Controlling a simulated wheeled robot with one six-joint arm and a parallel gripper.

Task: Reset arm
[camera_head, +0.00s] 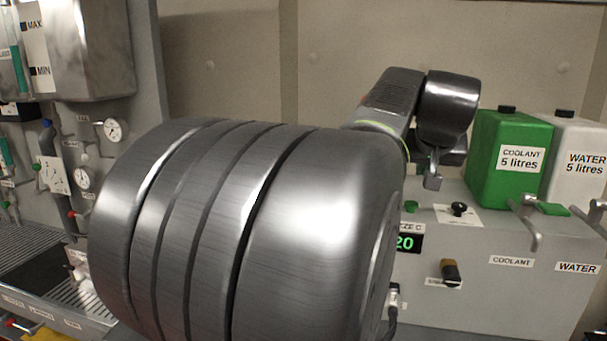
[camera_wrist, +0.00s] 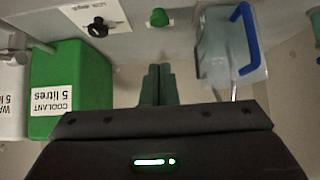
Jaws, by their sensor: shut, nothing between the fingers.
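My arm fills the middle of the head view, its large grey links hiding much of what stands behind. My gripper (camera_head: 433,178) shows small beyond the arm, left of the green coolant container (camera_head: 490,180) and above the grey bench unit. In the wrist view my gripper's two dark fingers (camera_wrist: 157,70) are together with nothing between them. The green coolant container (camera_wrist: 72,90) is to their left there, apart from them.
A white water container (camera_head: 577,165) stands right of the green one. Taps labelled coolant (camera_head: 528,222) and water stick out below. A clear jug with a blue handle (camera_wrist: 247,35) is right of my fingers in the wrist view. Gauges (camera_head: 114,129) and pipework line the left.

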